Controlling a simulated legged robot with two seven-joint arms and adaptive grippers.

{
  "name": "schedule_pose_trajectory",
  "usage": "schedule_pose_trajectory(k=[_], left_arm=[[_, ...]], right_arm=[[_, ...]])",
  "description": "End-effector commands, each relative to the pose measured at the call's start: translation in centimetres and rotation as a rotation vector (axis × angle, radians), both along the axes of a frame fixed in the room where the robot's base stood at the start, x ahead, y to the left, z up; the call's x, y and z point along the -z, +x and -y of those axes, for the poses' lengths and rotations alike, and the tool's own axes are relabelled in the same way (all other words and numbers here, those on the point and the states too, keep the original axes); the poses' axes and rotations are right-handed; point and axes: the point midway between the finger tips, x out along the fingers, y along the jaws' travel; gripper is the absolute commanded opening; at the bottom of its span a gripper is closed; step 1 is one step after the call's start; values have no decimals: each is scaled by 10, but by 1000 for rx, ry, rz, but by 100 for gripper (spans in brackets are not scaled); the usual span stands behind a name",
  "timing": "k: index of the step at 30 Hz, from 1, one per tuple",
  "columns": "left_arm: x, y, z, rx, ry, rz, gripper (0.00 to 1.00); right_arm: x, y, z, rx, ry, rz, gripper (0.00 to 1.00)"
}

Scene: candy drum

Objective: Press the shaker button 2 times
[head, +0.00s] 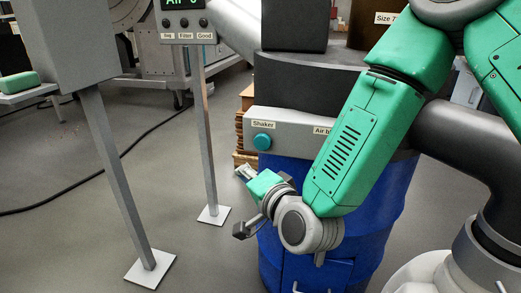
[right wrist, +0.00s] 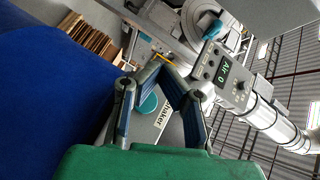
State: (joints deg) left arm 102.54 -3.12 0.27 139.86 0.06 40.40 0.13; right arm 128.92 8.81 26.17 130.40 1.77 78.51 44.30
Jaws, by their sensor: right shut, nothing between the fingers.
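The shaker button (head: 262,141) is a round teal button on a grey panel (head: 290,130), under a label reading "Shaker". My right gripper (head: 243,171) is below and slightly left of the button in the head view, apart from it in the picture. In the right wrist view the right gripper (right wrist: 158,66) has its fingers closed together at the tips with nothing between them. The teal button (right wrist: 148,104) shows through the gap behind the fingertips, partly covered by a finger. I cannot tell whether the button is pressed in. My left gripper is not in view.
The panel is mounted above a blue drum (head: 287,205). A control box (head: 188,22) on a thin post stands behind, with its screen showing "Air 0". Another grey post (head: 118,180) stands at left. Stacked brown boards (head: 240,130) sit behind the drum.

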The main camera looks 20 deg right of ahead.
Motion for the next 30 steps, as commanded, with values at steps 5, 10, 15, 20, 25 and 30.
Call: schedule_pose_trajectory(k=[5,10,15,20,25,30], left_arm=[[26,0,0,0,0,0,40],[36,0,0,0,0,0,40],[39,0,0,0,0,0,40],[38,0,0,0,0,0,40],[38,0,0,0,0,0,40],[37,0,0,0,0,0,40]], right_arm=[[4,-10,-6,78,550,-99,0],[-8,-13,-2,123,907,-142,0],[-15,-13,0,138,1045,-156,0],[-16,-13,0,137,1052,-156,0],[-16,-13,0,138,1050,-155,0],[-16,-5,6,140,1049,-153,0]])
